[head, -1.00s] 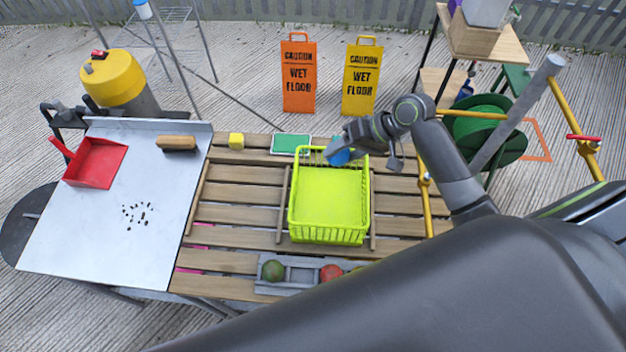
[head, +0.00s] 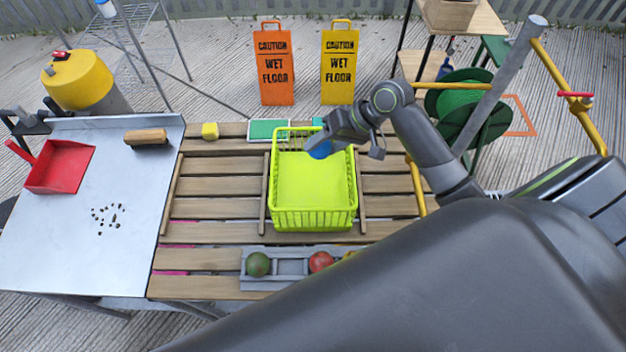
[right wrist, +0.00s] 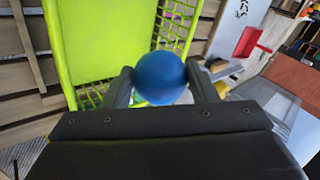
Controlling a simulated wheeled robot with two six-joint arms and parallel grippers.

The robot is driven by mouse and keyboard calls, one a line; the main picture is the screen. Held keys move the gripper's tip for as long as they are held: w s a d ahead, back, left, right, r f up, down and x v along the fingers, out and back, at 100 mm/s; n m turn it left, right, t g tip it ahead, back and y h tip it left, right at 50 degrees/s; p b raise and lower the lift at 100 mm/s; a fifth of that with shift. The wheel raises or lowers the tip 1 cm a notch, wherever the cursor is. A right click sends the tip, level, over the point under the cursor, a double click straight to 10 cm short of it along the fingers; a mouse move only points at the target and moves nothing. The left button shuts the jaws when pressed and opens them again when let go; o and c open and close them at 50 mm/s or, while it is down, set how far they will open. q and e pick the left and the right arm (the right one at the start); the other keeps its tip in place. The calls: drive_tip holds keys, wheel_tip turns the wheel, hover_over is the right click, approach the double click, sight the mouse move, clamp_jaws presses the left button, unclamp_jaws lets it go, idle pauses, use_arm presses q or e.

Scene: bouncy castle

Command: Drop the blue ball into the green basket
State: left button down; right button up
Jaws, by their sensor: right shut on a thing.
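The blue ball (right wrist: 160,78) is held between the two fingers of my right gripper (right wrist: 162,84) in the right wrist view. In the head view the right gripper (head: 322,146) is over the back part of the green basket, and a bit of the blue ball (head: 319,151) shows under it. The lime-green basket (head: 318,218) stands on the wooden slatted table, open at the top and with a bare floor. It also fills the upper left of the right wrist view (right wrist: 100,40). My left gripper is not in view.
A grey tray (head: 290,268) holding a green ball (head: 258,264) and a red ball (head: 321,261) lies in front of the basket. A metal sheet with a red dustpan (head: 60,166) and brush (head: 146,137) is at left.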

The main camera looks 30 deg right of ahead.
drive_tip(key=o, duration=1)
drive_tip(key=shift+o, duration=0.2)
drive_tip(key=v, duration=1.7)
drive_tip(key=shift+r+b, duration=0.2)
drive_tip(key=shift+b, duration=0.15)
drive_tip(key=shift+s, duration=0.1)
